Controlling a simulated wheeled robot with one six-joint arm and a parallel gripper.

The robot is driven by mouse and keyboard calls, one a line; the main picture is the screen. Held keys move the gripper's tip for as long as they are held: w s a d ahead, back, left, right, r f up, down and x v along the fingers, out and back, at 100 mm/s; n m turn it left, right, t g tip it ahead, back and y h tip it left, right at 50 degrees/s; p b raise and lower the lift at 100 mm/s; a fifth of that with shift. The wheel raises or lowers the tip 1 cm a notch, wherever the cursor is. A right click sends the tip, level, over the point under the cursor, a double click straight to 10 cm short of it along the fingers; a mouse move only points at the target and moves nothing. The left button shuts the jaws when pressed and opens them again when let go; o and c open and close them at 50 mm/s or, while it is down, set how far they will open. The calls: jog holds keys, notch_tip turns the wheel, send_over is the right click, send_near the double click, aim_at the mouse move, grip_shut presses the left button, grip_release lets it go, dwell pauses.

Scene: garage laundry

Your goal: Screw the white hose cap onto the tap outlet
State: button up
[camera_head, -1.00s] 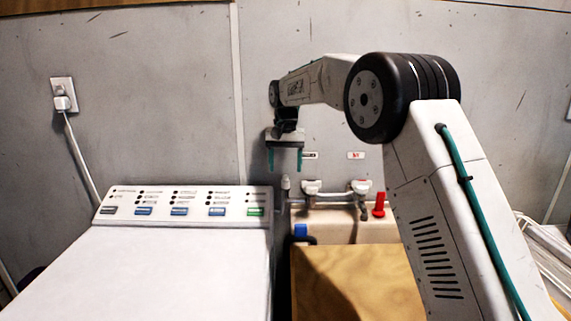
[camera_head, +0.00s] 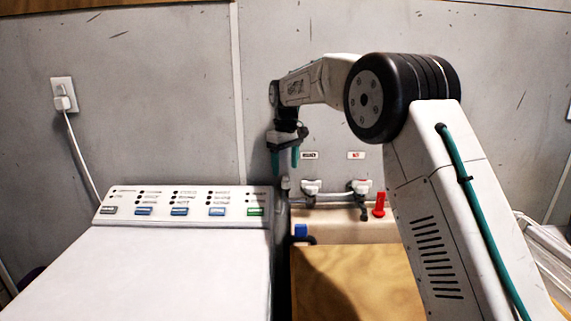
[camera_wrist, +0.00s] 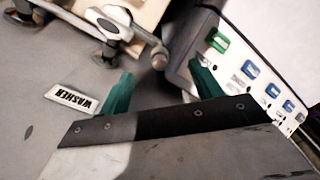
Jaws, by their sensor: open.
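My gripper (camera_head: 285,166) points down in front of the wall, with green fingers apart and nothing between them. In the wrist view, its fingers (camera_wrist: 160,72) frame a pale rounded fitting (camera_wrist: 157,52) just beyond their tips. This fitting may be the white hose cap; I cannot tell for sure. In the head view the upright pale fitting (camera_head: 286,184) stands just below the fingers, left of the taps. The left tap (camera_head: 311,187) and right tap (camera_head: 360,187) are on the wall, with a grey pipe or hose below. One tap (camera_wrist: 110,28) also shows in the wrist view.
A white washer (camera_head: 180,260) with a button panel (camera_head: 185,205) stands left of the fitting. A blue part (camera_head: 300,231) and a red part (camera_head: 379,205) are near the pale ledge (camera_head: 335,231). A wooden surface (camera_head: 375,280) lies in front.

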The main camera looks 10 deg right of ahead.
aim_at(286, 176)
jog(key=shift+f, duration=0.15)
jog(key=shift+f, duration=2.05)
grip_shut()
dwell(1.3)
jog(key=m, duration=0.5)
jog(key=shift+c, duration=1.6)
grip_release()
jog(key=shift+d, duration=0.1)
